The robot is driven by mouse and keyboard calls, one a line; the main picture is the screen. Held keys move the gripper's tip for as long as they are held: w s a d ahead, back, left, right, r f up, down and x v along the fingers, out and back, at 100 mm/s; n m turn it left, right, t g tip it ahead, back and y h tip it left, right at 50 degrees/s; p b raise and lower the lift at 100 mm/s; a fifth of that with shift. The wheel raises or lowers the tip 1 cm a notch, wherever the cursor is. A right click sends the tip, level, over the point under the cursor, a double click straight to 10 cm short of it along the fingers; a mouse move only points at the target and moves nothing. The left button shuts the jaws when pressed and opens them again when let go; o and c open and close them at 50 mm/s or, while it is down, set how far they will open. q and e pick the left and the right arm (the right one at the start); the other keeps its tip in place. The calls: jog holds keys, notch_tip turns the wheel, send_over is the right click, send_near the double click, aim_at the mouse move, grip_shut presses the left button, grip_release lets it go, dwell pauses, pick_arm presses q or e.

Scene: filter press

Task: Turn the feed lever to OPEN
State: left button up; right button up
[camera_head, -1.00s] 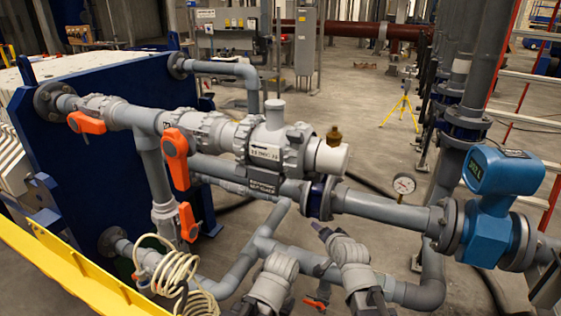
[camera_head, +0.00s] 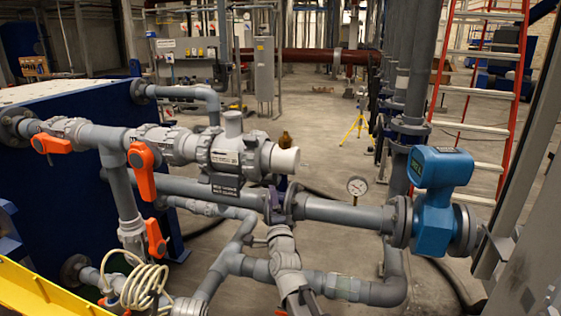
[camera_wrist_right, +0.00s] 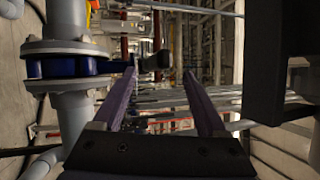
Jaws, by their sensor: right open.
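A blue valve body (camera_wrist_right: 66,66) sits between two grey flanges on the horizontal pipe, at the left of the right wrist view. A dark handle-like part (camera_wrist_right: 153,61) shows beside it, beyond and between my finger lines; I take it for the feed lever, but no OPEN mark is readable. My right gripper (camera_wrist_right: 165,95) is open, its two purple-grey fingers apart with nothing clamped. In the head view my right gripper (camera_head: 275,212) is at the flanged valve, overlapping it and partly hiding it. Contact cannot be told. My left gripper is not seen.
Orange levers (camera_head: 142,170) hang on the pipes at left. A blue flow meter (camera_head: 436,200) is on the pipe at right, with a round gauge (camera_head: 357,186) behind. A coiled cream hose (camera_head: 145,287) is at lower left. Pipes crowd the space around my right arm.

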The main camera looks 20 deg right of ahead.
jog(key=p+x, duration=0.1)
jog(key=x, duration=0.7)
jog(key=shift+p, duration=0.35)
jog(key=shift+s, duration=0.1)
jog(key=c, duration=0.9)
jog(key=shift+c, duration=0.2)
jog(key=shift+s+f, duration=0.1)
